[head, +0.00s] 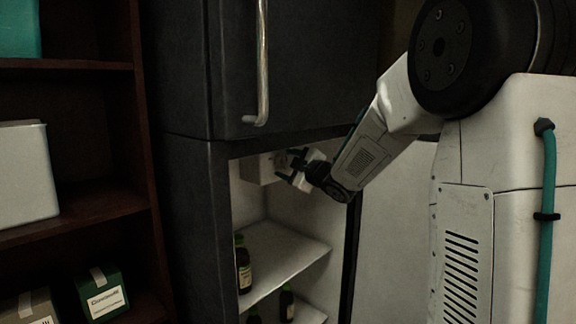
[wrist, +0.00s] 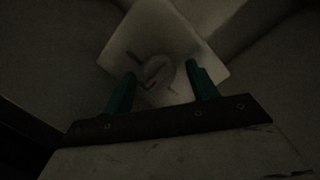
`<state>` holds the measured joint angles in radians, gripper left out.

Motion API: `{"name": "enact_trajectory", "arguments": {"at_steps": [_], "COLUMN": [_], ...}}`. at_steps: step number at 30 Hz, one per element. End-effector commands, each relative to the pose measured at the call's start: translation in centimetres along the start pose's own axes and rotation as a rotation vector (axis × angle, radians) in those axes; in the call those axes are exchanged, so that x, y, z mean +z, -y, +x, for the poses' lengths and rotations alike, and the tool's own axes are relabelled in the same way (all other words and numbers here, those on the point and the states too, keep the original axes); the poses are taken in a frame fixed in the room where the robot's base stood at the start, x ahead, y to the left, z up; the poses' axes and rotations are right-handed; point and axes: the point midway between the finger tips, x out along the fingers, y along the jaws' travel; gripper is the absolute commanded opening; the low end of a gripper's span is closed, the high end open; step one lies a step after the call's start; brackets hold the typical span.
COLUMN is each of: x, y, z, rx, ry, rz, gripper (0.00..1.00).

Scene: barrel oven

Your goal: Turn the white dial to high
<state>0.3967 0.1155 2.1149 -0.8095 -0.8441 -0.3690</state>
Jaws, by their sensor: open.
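The white dial (wrist: 158,72) sits on a pale square control box (wrist: 148,32), seen ahead of my fingers in the wrist view. The image is dark, so the dial's markings and setting cannot be read. In the head view the control box (head: 252,170) is at the upper inside of the open fridge compartment, and my gripper largely hides the dial. My gripper (head: 284,165) reaches into the compartment in front of the box. In the wrist view its two green fingers (wrist: 160,84) are apart, one on each side of the dial. I cannot tell whether they touch it.
A white shelf (head: 285,262) below my gripper holds a dark bottle (head: 243,265), with more bottles lower down. The open fridge door (head: 392,240) stands to the right. A closed upper door with a metal handle (head: 262,65) is above. A dark wooden shelf unit (head: 75,215) stands left.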

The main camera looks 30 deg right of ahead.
Motion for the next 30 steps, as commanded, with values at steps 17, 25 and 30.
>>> {"name": "enact_trajectory", "arguments": {"at_steps": [17,25,30], "x": [0.04,0.06,0.08], "y": [0.02,0.07,0.09], "z": [0.17,0.16,0.15], "rx": [0.0,-0.001,-0.003], "ry": [0.001,0.002,0.003], "rz": [0.001,0.005,0.011], "gripper": [0.15,0.15,0.15]}}
